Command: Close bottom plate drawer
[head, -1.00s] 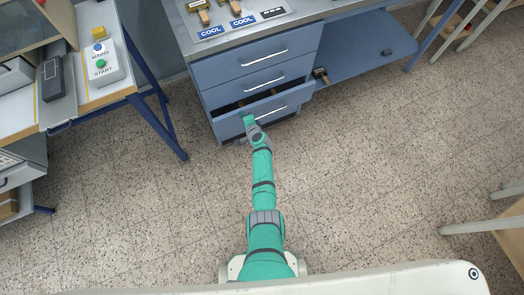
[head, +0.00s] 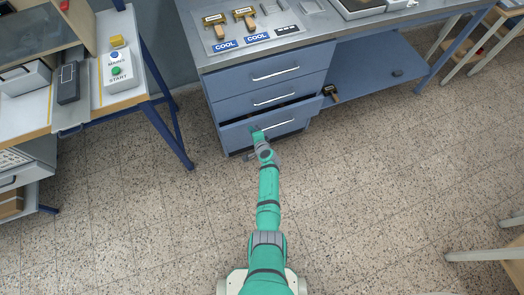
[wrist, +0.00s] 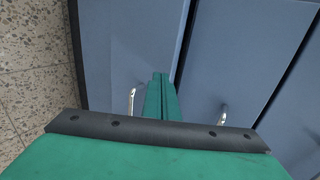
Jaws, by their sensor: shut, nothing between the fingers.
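The bottom plate drawer (head: 270,128) is the lowest blue drawer of the bench cabinet in the head view. It stands slightly open, with a narrow dark gap above its front and its right side jutting out. Its front also shows in the wrist view (wrist: 112,50), with its silver handle (wrist: 131,102) left of the fingers. My gripper (head: 257,130) is at the drawer front, near its upper edge and left of the handle bar. In the wrist view the green fingers (wrist: 162,80) are together and empty. Whether the fingertips touch the front I cannot tell.
Two drawers above (head: 275,95) are closed. Right of the cabinet is a low blue shelf (head: 370,75) with a dark-and-brass object (head: 331,92). A table with blue legs (head: 172,130) stands left. The speckled floor (head: 390,190) around my arm is clear.

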